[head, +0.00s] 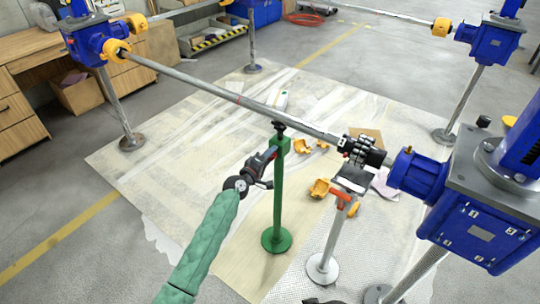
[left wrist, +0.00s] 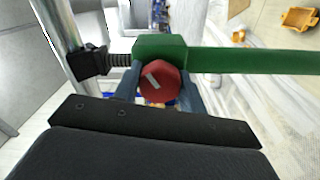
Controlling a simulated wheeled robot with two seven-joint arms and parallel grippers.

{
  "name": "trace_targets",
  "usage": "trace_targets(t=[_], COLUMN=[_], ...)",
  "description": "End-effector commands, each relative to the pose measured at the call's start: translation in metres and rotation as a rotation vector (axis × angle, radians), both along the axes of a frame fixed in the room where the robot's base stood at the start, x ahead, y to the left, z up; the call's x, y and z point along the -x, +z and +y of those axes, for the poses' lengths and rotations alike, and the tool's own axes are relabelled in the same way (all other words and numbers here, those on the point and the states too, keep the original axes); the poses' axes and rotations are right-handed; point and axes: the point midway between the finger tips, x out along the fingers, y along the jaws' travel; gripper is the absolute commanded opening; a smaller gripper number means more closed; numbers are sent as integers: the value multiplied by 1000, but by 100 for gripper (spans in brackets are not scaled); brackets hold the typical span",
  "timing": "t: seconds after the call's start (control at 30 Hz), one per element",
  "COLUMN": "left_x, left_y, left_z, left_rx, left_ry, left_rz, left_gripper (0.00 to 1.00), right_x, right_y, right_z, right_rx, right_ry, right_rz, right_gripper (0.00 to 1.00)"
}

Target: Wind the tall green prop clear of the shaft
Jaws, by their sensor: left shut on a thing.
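The tall green prop (head: 279,195) stands upright on its round green foot on the mat. Its black head (head: 279,125) is right under the long grey shaft (head: 220,95); I cannot tell whether they touch. My left gripper (head: 267,158) is at the upper part of the prop, on its left. In the left wrist view its jaws are shut on the red knob (left wrist: 160,80) on the green collar (left wrist: 160,47). A short length of screw thread (left wrist: 120,60) shows between the collar and the black head (left wrist: 88,63). My right gripper is not in view.
A shorter grey prop with an orange-red handle (head: 341,197) stands to the right of the green one. Orange parts (head: 319,188) lie on the mat behind. Blue gearboxes (head: 480,205) stand at right and left. The mat (head: 150,165) is clear at left.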

Motion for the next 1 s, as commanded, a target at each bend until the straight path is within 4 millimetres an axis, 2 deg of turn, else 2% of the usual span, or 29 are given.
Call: trace_targets(t=[0.3,0.6,1.0], left_x=[0,0,0], left_y=[1,1,0], left_z=[1,0,1], left_rx=[244,444,587], left_ry=[2,2,1], left_rz=[178,324,428], left_gripper=[18,18,18], right_x=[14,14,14], right_y=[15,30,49], right_z=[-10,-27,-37], right_rx=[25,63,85], right_ry=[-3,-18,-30], right_rz=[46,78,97], right_gripper=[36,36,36])
